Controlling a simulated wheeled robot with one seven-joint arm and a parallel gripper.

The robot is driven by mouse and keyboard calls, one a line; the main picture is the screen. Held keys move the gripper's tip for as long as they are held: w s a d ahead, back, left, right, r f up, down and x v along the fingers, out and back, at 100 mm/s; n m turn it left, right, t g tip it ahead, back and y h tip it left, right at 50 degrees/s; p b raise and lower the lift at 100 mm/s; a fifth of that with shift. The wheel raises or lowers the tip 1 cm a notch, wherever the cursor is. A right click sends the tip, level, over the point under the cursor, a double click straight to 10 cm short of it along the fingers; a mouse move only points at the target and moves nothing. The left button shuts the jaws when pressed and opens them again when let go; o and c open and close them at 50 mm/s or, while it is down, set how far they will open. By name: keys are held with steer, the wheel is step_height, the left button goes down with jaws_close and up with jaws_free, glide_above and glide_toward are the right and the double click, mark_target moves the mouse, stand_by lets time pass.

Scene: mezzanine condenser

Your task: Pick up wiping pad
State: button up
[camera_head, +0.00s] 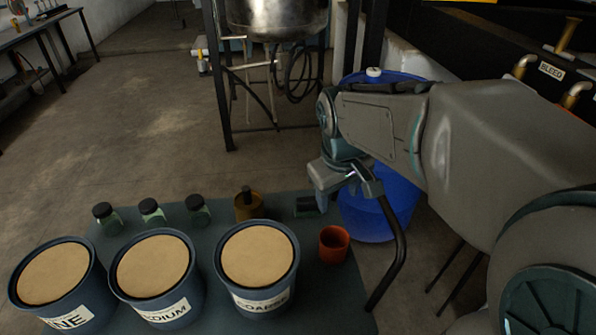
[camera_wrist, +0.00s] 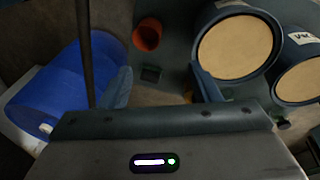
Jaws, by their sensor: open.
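A small dark green block (camera_head: 307,206), which looks like the wiping pad, lies on the green table top near its far edge, between the brown bottle and the orange cup. In the wrist view it seems to be the small dark rectangle (camera_wrist: 152,74), lying beyond and between my fingers. My gripper (camera_head: 346,192) is open and empty. It hangs above the table's far right edge, close to the pad and apparently above it. In the wrist view the two fingers of my gripper (camera_wrist: 163,88) stand wide apart. The pad is small and dark, so its details are unclear.
Three labelled tubs (camera_head: 258,306) stand along the near side. Several jars (camera_head: 151,211) and a brown bottle (camera_head: 248,206) line the far edge. An orange cup (camera_head: 334,243) stands near the pad. A black bent rail (camera_head: 396,250) and a blue barrel (camera_head: 383,222) are at the right.

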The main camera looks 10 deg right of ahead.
steer(key=w+a+f+n+b, duration=0.1)
steer(key=w+f+n, duration=0.15)
steer(key=w, duration=0.45)
steer(key=w+f+n+b, duration=0.1)
steer(key=w+n, duration=0.2)
steer(key=w, duration=0.4)
steer(key=n+g+b, duration=0.2)
steer(key=n+b, duration=0.3)
steer(key=n, duration=0.3)
glide_above(308, 199)
steer(key=d, duration=0.1)
step_height(308, 199, down, 19)
steer(key=shift+y, duration=0.4)
steer(key=f, duration=0.7)
steer(key=shift+w+d+f, duration=0.15)
steer(key=shift+d+f, duration=0.1)
steer(key=shift+f, duration=0.6)
steer(key=f, duration=0.1)
steer(key=a+f, duration=0.1)
steer(key=f, duration=0.2)
steer(key=shift+a+f+b, duration=0.25)
steer(key=shift+f+b, duration=0.05)
steer(key=shift+b, duration=0.05)
steer(key=shift+f, duration=0.3)
steer(key=c, duration=1.1)
